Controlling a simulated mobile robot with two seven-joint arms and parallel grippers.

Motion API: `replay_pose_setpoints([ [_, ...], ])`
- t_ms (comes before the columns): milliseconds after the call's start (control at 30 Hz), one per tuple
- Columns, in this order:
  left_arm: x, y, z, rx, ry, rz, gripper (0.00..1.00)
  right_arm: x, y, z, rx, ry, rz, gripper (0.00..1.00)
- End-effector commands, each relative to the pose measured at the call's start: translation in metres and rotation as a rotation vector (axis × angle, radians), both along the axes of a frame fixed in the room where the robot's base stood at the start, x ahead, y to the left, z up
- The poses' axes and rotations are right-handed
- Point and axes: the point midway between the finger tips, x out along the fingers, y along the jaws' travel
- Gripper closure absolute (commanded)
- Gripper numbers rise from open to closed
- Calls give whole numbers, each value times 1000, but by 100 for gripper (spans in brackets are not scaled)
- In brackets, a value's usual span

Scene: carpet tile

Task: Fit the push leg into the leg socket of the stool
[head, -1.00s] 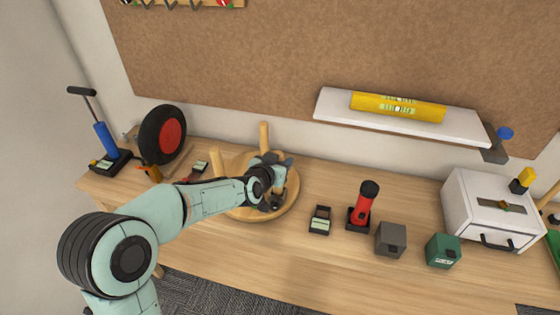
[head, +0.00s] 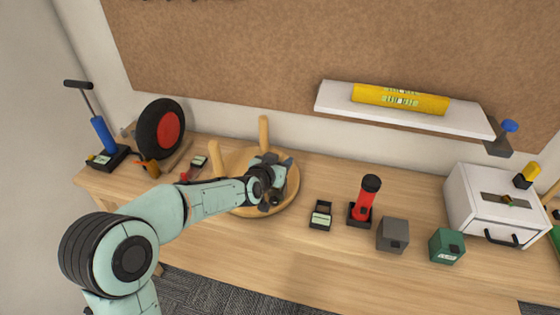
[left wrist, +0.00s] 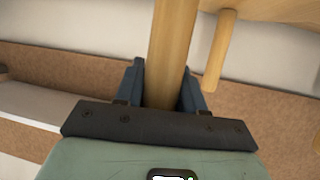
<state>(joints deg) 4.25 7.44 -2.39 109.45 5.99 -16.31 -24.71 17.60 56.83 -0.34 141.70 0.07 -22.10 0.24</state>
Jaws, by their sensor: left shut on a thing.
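The stool lies upside down on the bench, its round wooden seat (head: 291,190) flat and at least two pale legs pointing up, one at the back (head: 264,134) and one at the left (head: 215,158). My left gripper (head: 270,178) is over the seat. In the left wrist view its dark fingers (left wrist: 160,88) are shut on a round wooden leg (left wrist: 172,42), which runs up out of the picture. The seat (left wrist: 275,8) and another leg (left wrist: 221,50) show beyond it. The leg socket and the held leg's end are hidden. My right gripper is not in view.
A black wheel with a red hub (head: 162,132) and a blue pump (head: 104,134) stand at the left. A red flashlight (head: 366,200), a grey box (head: 392,235), a green box (head: 446,246) and a white drawer unit (head: 500,210) are to the right. A white shelf (head: 400,112) hangs above.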

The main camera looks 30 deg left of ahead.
Motion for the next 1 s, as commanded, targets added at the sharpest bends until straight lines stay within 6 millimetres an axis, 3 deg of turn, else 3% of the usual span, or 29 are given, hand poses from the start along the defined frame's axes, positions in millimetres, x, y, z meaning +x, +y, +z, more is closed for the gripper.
replay_pose_setpoints([
  [267, 0, 0, -7, 0, -1, 0, 93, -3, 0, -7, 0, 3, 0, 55],
  [300, 0, 0, -7, 0, -1, 0, 55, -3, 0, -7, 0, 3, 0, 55],
  [367, 0, 0, -6, 0, -2, 0, 35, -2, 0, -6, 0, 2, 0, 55],
  [400, 0, 0, -6, 0, -2, 0, 31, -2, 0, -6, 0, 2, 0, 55],
  [767, -5, 0, -4, 0, -2, 0, 31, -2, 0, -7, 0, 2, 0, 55],
  [1000, -44, -3, 14, -1, -4, 0, 31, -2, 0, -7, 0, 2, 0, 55],
])
